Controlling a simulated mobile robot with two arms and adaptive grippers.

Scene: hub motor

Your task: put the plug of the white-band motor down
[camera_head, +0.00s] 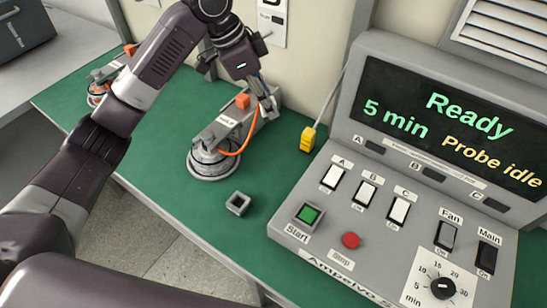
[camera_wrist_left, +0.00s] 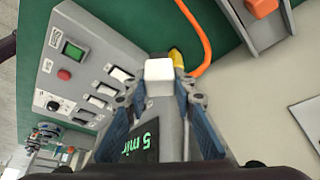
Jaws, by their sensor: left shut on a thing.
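A round grey motor (camera_head: 212,160) sits on the green bench at a grey stand in the head view. Its orange cable (camera_head: 236,148) curves up toward my left gripper (camera_head: 268,108); in the wrist view the cable (camera_wrist_left: 204,45) runs to the fingertips. There my left gripper (camera_wrist_left: 160,88) is shut on a white block-shaped plug (camera_wrist_left: 158,71). In the head view the plug is too small to make out. Whether it touches anything below cannot be told. My right gripper is not in view.
A small grey square socket (camera_head: 238,203) stands on the green bench (camera_head: 165,130). A yellow probe (camera_head: 307,139) on a cable stands near the control console (camera_head: 375,225), right of the gripper. Another motor (camera_head: 98,92) is at the far left. Bench around the square socket is clear.

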